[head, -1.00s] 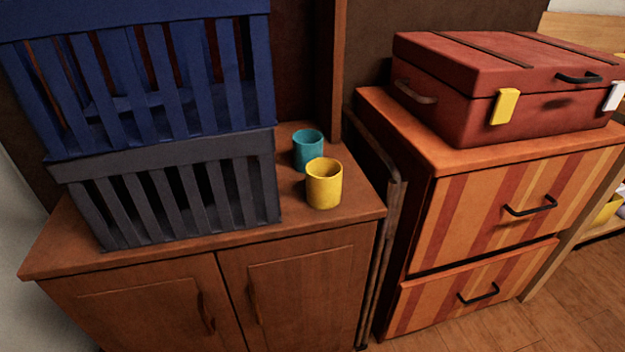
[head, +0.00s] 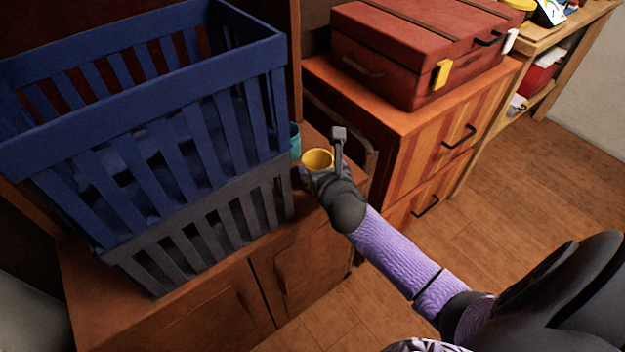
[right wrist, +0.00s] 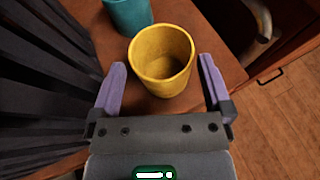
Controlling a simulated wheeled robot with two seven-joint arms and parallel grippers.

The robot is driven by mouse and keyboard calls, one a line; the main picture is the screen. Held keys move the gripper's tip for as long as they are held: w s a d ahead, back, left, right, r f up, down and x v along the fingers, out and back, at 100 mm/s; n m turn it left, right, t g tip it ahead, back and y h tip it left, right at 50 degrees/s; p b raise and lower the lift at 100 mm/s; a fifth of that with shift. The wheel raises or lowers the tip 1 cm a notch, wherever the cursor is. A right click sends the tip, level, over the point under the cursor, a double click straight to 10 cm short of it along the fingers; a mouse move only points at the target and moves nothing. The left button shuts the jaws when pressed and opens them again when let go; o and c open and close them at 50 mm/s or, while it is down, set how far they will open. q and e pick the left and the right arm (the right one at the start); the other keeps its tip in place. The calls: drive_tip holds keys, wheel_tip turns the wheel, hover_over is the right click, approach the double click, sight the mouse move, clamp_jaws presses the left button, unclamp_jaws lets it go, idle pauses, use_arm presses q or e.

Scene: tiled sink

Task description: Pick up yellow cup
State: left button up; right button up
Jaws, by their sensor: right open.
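The yellow cup (head: 317,158) stands upright on the brown cabinet top, and it also shows in the right wrist view (right wrist: 161,62). My right gripper (head: 322,158) is at the cup, and its arm hides the cup's lower part in the head view. In the right wrist view the right gripper (right wrist: 160,82) is open, with one purple finger on each side of the cup's near side. Gaps show between the fingers and the cup. My left gripper is not in view.
A teal cup (head: 295,141) stands just behind the yellow cup. A blue crate (head: 150,145) sits on a grey crate (head: 215,220) to the left. A striped drawer unit (head: 400,130) with a red suitcase (head: 400,60) is to the right.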

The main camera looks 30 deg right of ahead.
sight(314, 156)
drive_tip(key=b+x, duration=0.1)
drive_tip(key=x, duration=0.2)
drive_tip(key=shift+w+d+f+b, duration=0.1)
drive_tip(key=shift+f+b, duration=0.3)
drive_tip(key=shift+f, duration=0.1)
drive_tip(key=shift+w+d, duration=0.1)
drive_tip(key=shift+w, duration=0.2)
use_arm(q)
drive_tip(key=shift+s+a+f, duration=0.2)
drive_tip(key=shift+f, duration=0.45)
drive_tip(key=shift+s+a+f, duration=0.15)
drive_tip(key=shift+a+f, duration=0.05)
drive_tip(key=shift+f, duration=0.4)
use_arm(e)
drive_tip(key=shift+r, duration=0.2)
drive_tip(key=c, duration=1.3)
drive_tip(key=shift+r, duration=0.1)
